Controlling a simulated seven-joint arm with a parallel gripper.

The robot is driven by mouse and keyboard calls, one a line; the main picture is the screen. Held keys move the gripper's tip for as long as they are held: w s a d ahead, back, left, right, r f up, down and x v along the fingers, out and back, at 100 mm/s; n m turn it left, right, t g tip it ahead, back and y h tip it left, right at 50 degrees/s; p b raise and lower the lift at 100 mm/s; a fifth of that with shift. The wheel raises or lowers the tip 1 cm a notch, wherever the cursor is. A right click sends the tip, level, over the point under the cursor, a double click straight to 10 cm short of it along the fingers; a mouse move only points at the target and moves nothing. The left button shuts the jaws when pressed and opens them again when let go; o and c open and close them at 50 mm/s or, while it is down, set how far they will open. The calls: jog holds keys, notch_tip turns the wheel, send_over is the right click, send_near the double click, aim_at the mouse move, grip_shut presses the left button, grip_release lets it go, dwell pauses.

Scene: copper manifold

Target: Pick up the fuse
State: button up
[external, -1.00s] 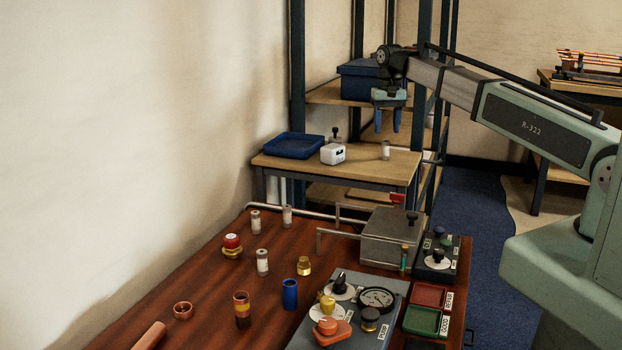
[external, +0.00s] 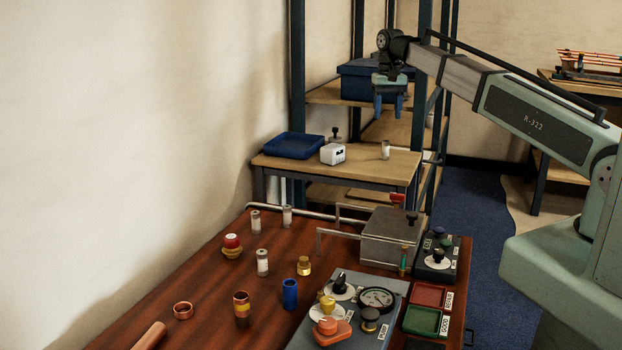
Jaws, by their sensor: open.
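Several small pale cylinders with metal-looking ends resemble fuses. One (external: 385,150) stands upright on the small wooden side table. Others stand on the red-brown bench: one at its back left (external: 255,221), one to the right of that (external: 287,216), and one nearer the front (external: 262,263). I cannot tell which one the task names. My gripper (external: 389,114) has blue fingers pointing down. It is open and empty, in the air above the cylinder on the side table, with a clear gap between them.
The side table (external: 350,168) also holds a blue tray (external: 293,146) and a small white box (external: 333,154). A shelf rack with a blue bin (external: 360,82) stands behind my gripper. The bench carries a grey metal box (external: 388,240), a control panel and coloured parts.

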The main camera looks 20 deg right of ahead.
jog(key=s+a+n, duration=0.2)
jog(key=s+a, duration=0.1)
jog(key=a, duration=1.1)
jog(key=n, duration=1.9)
send_over(262, 251)
notch_tip(262, 251, down, 8)
jog(key=f, duration=0.8)
jog(key=shift+s+d+f, duration=0.1)
jog(key=shift+s+f, duration=0.05)
jog(key=shift+s, duration=0.05)
jog(key=shift+w+f, duration=0.2)
jog(key=shift+f, duration=2.4)
